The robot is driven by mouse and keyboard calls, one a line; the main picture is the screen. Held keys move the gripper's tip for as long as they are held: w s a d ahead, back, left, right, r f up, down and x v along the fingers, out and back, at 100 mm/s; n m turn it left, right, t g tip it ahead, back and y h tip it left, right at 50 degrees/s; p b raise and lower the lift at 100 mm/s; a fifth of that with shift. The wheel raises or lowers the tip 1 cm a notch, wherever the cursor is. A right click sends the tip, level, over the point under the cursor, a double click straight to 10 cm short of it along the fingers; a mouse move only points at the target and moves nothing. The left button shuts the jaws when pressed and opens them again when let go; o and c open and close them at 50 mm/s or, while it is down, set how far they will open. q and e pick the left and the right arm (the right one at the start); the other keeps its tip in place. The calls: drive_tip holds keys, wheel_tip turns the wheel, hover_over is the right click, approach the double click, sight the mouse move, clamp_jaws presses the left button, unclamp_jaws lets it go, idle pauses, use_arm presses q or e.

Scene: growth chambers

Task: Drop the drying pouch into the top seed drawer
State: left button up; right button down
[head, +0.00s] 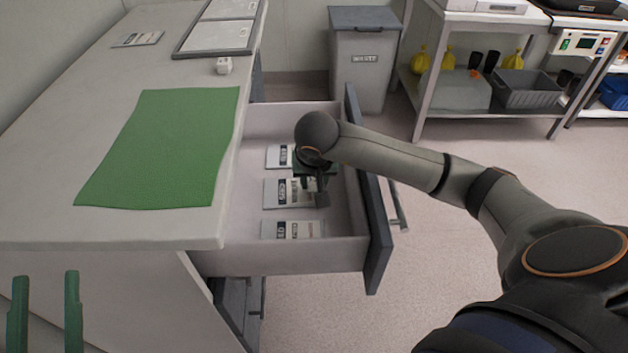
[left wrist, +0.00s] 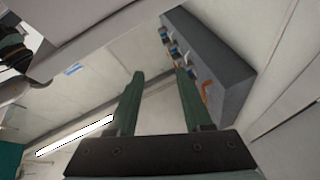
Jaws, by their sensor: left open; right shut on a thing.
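The top seed drawer (head: 350,222) is pulled out from the counter, with several flat labelled packets (head: 285,193) lying on its floor. My right gripper (head: 322,198) is over the inside of the drawer, pointing down, near the drawer's front panel. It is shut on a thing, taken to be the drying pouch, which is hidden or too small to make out. My left gripper (head: 45,305) is open and empty at the lower left, beside the counter. Its two green fingers stand apart in the left wrist view too (left wrist: 160,90).
A green mat (head: 165,145) lies on the counter (head: 120,228), with a small white object (head: 224,65) and a framed panel (head: 218,36) behind. A grey bin (head: 362,62) and a shelf rack (head: 480,120) stand beyond. Floor right of the drawer is clear.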

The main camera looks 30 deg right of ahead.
use_arm(q)
drive_tip(key=shift+s+r, duration=0.1)
drive_tip(key=shift+s+d+r+m+t+h, duration=0.15)
drive_tip(key=shift+s+r+m+h, duration=0.1)
drive_tip(key=shift+r, duration=0.2)
drive_tip(key=shift+s+r+m+t+h, duration=0.15)
drive_tip(key=shift+r+m+h, duration=0.1)
drive_tip(key=shift+r, duration=0.15)
use_arm(e)
drive_tip(key=shift+f, duration=0.2)
use_arm(q)
drive_tip(key=shift+r, duration=0.1)
drive_tip(key=shift+s+d+r+m+h+b, duration=0.1)
drive_tip(key=shift+s+r+m+h+b, duration=0.15)
drive_tip(key=shift+r+h, duration=0.2)
drive_tip(key=shift+s+r+m+h+b, duration=0.15)
drive_tip(key=shift+s+r+m+h, duration=0.15)
drive_tip(key=shift+r, duration=0.25)
use_arm(e)
drive_tip(key=shift+f, duration=0.3)
use_arm(q)
drive_tip(key=shift+s+r, duration=0.15)
drive_tip(key=shift+r, duration=0.05)
use_arm(e)
drive_tip(key=c, duration=0.5)
unclamp_jaws()
drive_tip(key=shift+c, duration=0.2)
